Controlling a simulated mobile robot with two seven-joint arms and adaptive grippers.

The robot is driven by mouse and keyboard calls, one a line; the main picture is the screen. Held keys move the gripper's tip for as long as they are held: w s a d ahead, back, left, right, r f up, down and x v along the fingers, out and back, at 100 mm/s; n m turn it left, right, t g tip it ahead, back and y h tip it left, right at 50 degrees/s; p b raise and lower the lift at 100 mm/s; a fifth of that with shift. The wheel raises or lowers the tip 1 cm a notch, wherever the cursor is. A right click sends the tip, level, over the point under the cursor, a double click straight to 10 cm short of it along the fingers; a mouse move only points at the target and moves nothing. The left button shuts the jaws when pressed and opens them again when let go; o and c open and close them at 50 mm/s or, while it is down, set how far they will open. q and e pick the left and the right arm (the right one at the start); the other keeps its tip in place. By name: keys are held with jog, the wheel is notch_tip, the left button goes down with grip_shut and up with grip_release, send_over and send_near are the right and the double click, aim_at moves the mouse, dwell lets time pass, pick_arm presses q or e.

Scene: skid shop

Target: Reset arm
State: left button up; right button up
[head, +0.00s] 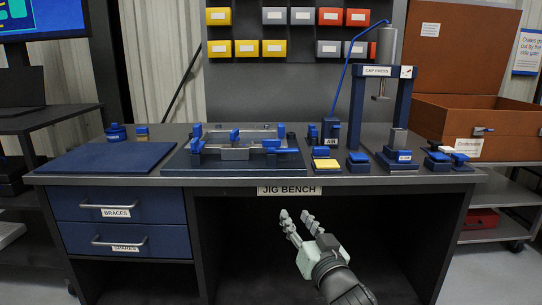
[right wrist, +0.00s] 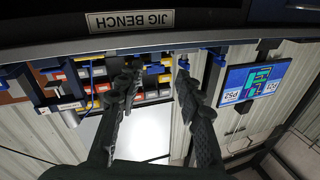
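My right gripper (head: 295,214) is in front of the jig bench (head: 115,178), below the level of its top and near the "JIG BENCH" label (head: 289,190). Its two fingers are apart with nothing between them. In the right wrist view the same gripper (right wrist: 158,68) shows open and empty, with the bench label (right wrist: 131,20) beyond it, and the bench looks upside down there. It touches nothing that I can see. My left gripper is in neither view.
The bench top holds a blue mat (head: 108,158), a jig plate (head: 240,163) with blue clamps, and a cap press (head: 388,72). Drawers (head: 120,240) are shut at the left. An orange-brown crate (head: 470,120) stands at the right. The space under the bench looks open.

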jog(key=s+d+f+g+h, duration=0.2)
jog(key=s+d+f, duration=0.2)
jog(key=f, duration=0.3)
jog(key=s+d+f+g+h, duration=0.1)
jog(key=s+d+f+g, duration=0.2)
jog(key=f, duration=0.4)
jog(key=s+d+f+g+h, duration=0.2)
jog(key=s+d+f, duration=0.25)
jog(key=f, duration=0.35)
jog(key=s+d+f+g, duration=0.2)
jog(key=s+d+f, duration=0.1)
jog(key=s, duration=0.4)
jog(key=s+d+f+g+h+p, duration=0.1)
jog(key=s+d+f+g, duration=0.2)
jog(key=s+f, duration=0.2)
jog(key=s+d+f+n+g, duration=0.1)
jog(key=s+d+f+g, duration=0.1)
jog(key=s, duration=0.9)
notch_tip(320, 180, down, 3)
jog(key=shift+d+r+g+p, duration=0.1)
jog(key=shift+d+g+p, duration=0.25)
jog(key=shift+d, duration=0.4)
jog(key=shift+w, duration=0.1)
